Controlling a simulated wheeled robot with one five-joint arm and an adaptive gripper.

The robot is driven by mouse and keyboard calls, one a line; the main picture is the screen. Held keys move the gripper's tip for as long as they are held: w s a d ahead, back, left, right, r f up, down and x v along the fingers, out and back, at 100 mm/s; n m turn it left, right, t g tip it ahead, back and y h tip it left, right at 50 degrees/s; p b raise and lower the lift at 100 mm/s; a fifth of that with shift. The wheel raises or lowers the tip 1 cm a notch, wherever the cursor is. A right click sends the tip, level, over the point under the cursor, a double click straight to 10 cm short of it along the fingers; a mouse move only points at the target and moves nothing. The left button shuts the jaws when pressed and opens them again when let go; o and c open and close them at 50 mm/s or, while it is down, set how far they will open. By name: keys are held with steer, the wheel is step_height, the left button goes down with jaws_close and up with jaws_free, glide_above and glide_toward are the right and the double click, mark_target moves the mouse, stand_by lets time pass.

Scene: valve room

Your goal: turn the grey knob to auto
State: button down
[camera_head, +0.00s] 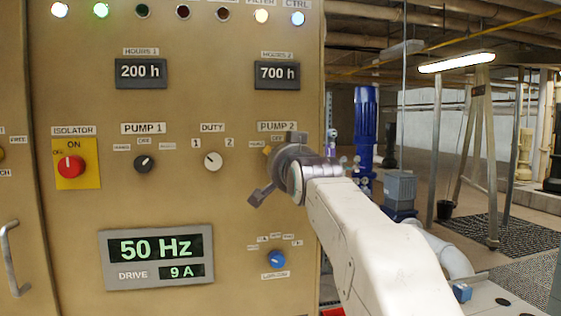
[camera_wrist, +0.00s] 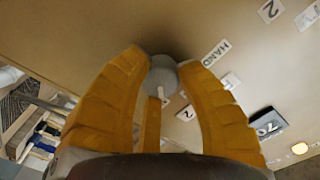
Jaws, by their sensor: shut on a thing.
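The grey knob (camera_wrist: 162,74) of PUMP 2 sits between the two yellow fingers of my gripper (camera_wrist: 163,62) in the wrist view. The fingers are shut on it from both sides. Its white mark points down in that picture, away from the HAND label (camera_wrist: 215,53). I cannot read an AUTO label in either view. In the head view my gripper (camera_head: 280,160) is at the panel under the PUMP 2 label (camera_head: 277,127) and hides the knob.
The beige panel (camera_head: 225,205) also carries a black PUMP 1 knob (camera_head: 144,163), a white DUTY knob (camera_head: 213,161), a red isolator (camera_head: 71,166) and a blue knob (camera_head: 275,259) below my gripper. A blue pump (camera_head: 366,130) stands beyond the panel's right edge.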

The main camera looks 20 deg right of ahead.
steer(key=c, duration=1.3)
jaws_free()
steer(key=shift+r, duration=0.2)
steer(key=o, duration=0.5)
steer(key=shift+f, duration=0.15)
steer(key=v, duration=1.2)
